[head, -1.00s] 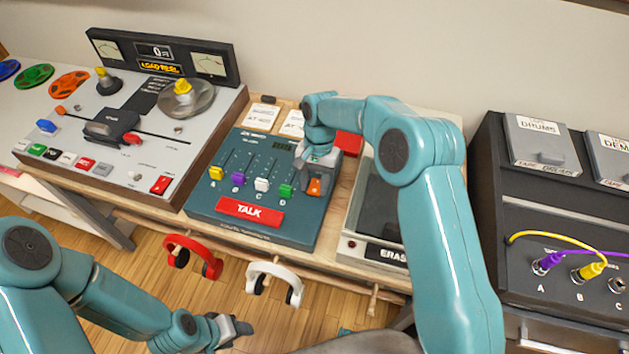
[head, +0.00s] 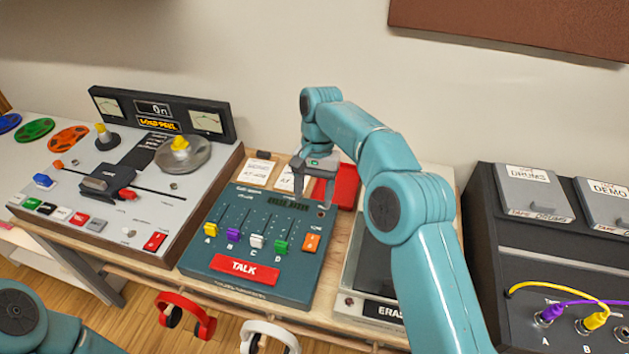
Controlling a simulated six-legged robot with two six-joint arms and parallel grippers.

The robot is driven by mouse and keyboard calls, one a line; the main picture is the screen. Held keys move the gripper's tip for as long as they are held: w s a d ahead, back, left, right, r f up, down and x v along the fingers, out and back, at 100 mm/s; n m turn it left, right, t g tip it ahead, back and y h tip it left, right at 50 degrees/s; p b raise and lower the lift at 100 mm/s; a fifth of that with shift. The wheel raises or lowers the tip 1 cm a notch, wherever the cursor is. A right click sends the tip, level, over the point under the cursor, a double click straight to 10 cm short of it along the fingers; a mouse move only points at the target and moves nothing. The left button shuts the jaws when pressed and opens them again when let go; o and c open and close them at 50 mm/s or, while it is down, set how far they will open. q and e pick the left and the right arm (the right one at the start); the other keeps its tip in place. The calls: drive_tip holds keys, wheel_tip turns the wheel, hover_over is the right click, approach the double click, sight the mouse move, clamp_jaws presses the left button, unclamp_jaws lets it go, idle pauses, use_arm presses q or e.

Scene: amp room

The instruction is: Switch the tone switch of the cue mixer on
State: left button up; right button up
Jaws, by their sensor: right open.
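The cue mixer (head: 205,260) is a teal box with a red TALK bar (head: 244,269) and sliders with yellow, purple, white and green caps. An orange switch (head: 311,242), which looks like the tone switch, sits at its right side, right of the green cap (head: 281,247). I cannot tell whether it is on or off. My right gripper (head: 314,197) is open and empty, fingers pointing down over the mixer's back right corner, behind the switch and apart from it. My left gripper is out of view; only part of its arm shows at the lower left.
A tape machine (head: 60,188) stands to the left. A grey eraser unit (head: 348,285) stands right of the mixer, partly behind my right arm. A dark patch box (head: 520,258) with cables is at the far right. Red headphones (head: 185,312) and white headphones (head: 270,335) hang in front.

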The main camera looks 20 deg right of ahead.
drive_tip(key=shift+p+v, duration=0.35)
drive_tip(key=shift+v, duration=1.1)
